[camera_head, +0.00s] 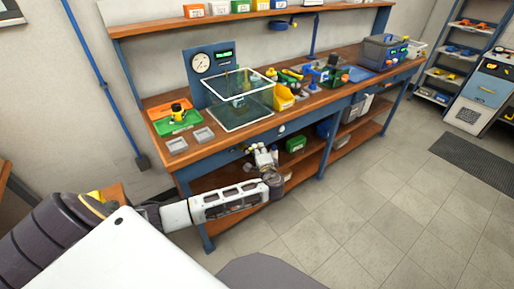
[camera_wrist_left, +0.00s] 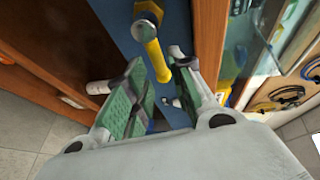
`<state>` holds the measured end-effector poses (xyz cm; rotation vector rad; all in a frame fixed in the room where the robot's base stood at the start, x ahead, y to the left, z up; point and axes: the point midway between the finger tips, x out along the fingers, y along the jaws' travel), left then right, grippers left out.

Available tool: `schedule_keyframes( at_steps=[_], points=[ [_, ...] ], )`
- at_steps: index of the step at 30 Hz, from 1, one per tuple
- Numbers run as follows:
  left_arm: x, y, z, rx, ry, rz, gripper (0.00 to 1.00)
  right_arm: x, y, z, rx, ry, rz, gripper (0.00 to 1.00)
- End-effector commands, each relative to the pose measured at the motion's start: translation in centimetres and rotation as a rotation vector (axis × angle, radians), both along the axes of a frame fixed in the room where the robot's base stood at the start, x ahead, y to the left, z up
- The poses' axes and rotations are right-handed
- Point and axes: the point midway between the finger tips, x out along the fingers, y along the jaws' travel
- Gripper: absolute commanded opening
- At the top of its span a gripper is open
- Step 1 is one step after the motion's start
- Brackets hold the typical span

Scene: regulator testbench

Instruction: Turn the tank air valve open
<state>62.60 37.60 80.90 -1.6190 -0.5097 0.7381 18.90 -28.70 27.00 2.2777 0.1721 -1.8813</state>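The tank air valve, a metal body with a yellow lever handle (camera_wrist_left: 153,45), sits on the blue front panel of the bench in the left wrist view. My left gripper (camera_wrist_left: 161,62) is open, with its green-padded fingers apart. The free end of the yellow handle lies between or just beyond the fingertips; I cannot tell if they touch it. In the head view my left gripper (camera_head: 262,155) is at the bench's front rail, under the clear tank (camera_head: 241,118). I cannot make out the valve there. My right gripper is not in view.
The bench (camera_head: 220,144) carries a gauge panel (camera_head: 201,63), a green tray (camera_head: 176,125), a yellow bin (camera_head: 283,97) and a grey-blue case (camera_head: 382,52). A lower shelf (camera_head: 220,200) holds a green box (camera_head: 296,144). The floor (camera_head: 390,190) in front of the bench is clear.

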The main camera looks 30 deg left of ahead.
Motion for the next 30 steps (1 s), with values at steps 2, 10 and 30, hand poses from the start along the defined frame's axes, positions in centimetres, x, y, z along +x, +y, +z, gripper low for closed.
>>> schedule_keyframes(
  at_steps=[2, 10, 30],
  points=[
    [0.8, 0.8, -0.1, 0.002, -0.002, 0.001, 0.24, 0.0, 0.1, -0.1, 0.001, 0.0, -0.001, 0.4],
    [2.4, 2.4, -0.6, 0.001, -0.001, 0.0, 0.24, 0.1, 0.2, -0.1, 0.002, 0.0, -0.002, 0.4],
    [2.8, 2.8, -0.7, -0.001, -0.001, 0.0, 0.0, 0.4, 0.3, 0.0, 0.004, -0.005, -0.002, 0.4]
  ],
)
